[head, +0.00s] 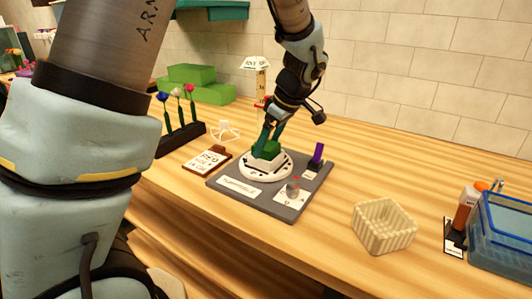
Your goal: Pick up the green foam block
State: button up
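Larger green foam blocks (197,92) lie stacked on the table by the wall at the back left.
A dark rack (181,139) of flowers and a clipboard (206,162) stand left of the grey mat (284,208). A purple object (318,153) stands at the mat's right. A cream basket (383,226) and a blue bin (503,243) stand farther right, with bare table between.

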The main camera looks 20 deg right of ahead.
jog(key=c, duration=1.3)
jog(key=shift+o, duration=0.2)
